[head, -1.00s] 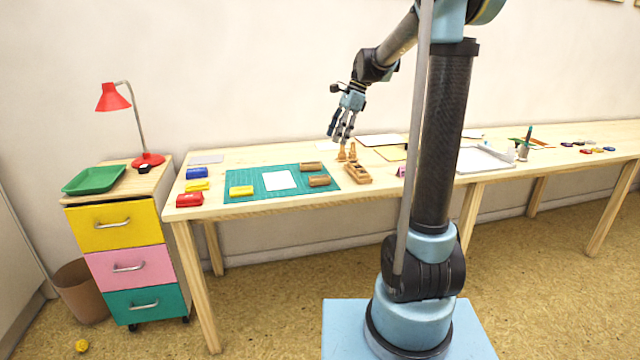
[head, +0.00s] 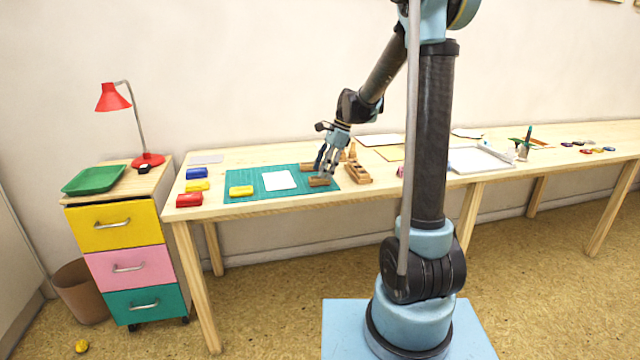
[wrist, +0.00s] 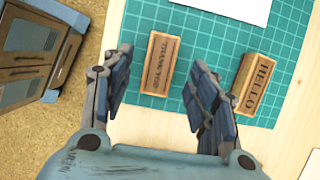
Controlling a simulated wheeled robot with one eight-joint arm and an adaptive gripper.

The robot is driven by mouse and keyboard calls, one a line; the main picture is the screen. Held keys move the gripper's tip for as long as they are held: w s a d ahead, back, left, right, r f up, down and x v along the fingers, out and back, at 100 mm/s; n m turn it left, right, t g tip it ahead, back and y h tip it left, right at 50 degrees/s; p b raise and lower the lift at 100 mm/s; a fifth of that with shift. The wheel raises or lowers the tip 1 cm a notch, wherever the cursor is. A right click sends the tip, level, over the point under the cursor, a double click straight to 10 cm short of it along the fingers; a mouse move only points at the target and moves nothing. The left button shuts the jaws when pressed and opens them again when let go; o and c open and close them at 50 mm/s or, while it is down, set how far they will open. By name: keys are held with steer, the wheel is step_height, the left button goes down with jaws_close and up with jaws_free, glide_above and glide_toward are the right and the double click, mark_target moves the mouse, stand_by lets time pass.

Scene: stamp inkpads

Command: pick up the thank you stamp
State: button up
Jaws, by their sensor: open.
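The thank you stamp (wrist: 158,65) is a wooden block with dark lettering. It lies on the green cutting mat (wrist: 190,45) in the wrist view, between my finger lines. In the head view the front wooden block (head: 319,181) on the mat appears to be this stamp. My gripper (wrist: 161,60) is open and empty, with one finger on each side of the stamp in the picture. I cannot tell how high the fingertips are above it. In the head view my gripper (head: 326,170) is low over the mat's right part.
A similar HELLO stamp (wrist: 253,85) lies to the right, close to my right finger.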

steer(key=shift+x, duration=1.4)
steer(key=c, duration=1.1)
steer(key=shift+r, duration=0.15)
steer(key=shift+c, duration=0.2)
step_height(320, 180, up, 18)
